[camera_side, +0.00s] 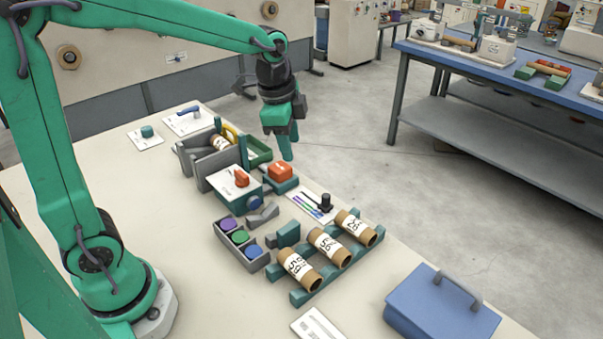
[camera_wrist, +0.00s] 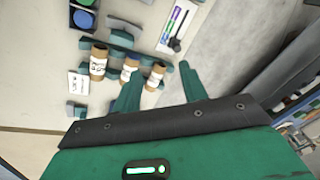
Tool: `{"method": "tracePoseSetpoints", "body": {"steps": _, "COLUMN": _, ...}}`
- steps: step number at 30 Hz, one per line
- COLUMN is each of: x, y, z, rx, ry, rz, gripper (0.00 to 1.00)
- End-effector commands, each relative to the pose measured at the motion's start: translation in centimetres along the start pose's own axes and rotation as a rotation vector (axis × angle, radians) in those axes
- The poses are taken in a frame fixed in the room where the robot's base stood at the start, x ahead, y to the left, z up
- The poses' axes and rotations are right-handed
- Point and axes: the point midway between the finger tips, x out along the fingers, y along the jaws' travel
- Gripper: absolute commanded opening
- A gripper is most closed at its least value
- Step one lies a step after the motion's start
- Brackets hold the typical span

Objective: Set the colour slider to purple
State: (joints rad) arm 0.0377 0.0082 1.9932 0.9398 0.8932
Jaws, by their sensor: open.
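The colour slider is a white plate (camera_side: 312,206) with purple, green and blue marks and a black upright knob (camera_side: 325,201). In the side view the knob stands toward the plate's right end. In the wrist view the plate (camera_wrist: 167,40) lies at the top, beyond my fingertips, with the purple mark (camera_wrist: 182,11) at its far part. The knob (camera_wrist: 177,44) shows there toward the plate's near end, away from purple. My gripper (camera_side: 286,153) is open and empty, raised behind the slider in the side view. Its two fingers (camera_wrist: 160,80) stand apart in the wrist view, not touching the knob.
Three labelled cardboard tubes (camera_side: 328,245) lie on a green rack beside the slider. An orange block (camera_side: 280,172) and a box with an orange knob (camera_side: 241,178) stand near it. A tray (camera_side: 250,254) holds purple, green and blue pieces. A blue case (camera_side: 440,305) sits at the front right.

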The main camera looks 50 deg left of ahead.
Motion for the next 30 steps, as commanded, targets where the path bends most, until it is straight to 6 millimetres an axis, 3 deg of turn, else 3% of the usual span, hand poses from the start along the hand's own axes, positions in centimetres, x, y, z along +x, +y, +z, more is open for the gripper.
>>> {"method": "tracePoseSetpoints", "body": {"steps": 9, "x": 5.8, "y": -2.9, "z": -3.0, "rx": 0.295, "ry": -0.049, "rz": 0.086, "gripper": 0.43}}
{"method": "tracePoseSetpoints", "body": {"steps": 18, "x": 11.5, "y": -4.6, "z": -5.1, "rx": 0.547, "ry": -0.069, "rz": 0.163, "gripper": 0.43}}
{"method": "tracePoseSetpoints", "body": {"steps": 24, "x": 13.4, "y": -5.0, "z": -5.6, "rx": 0.628, "ry": -0.071, "rz": 0.188, "gripper": 0.43}}
{"method": "tracePoseSetpoints", "body": {"steps": 30, "x": 13.6, "y": -5.0, "z": -5.7, "rx": 0.641, "ry": -0.071, "rz": 0.191, "gripper": 0.43}}
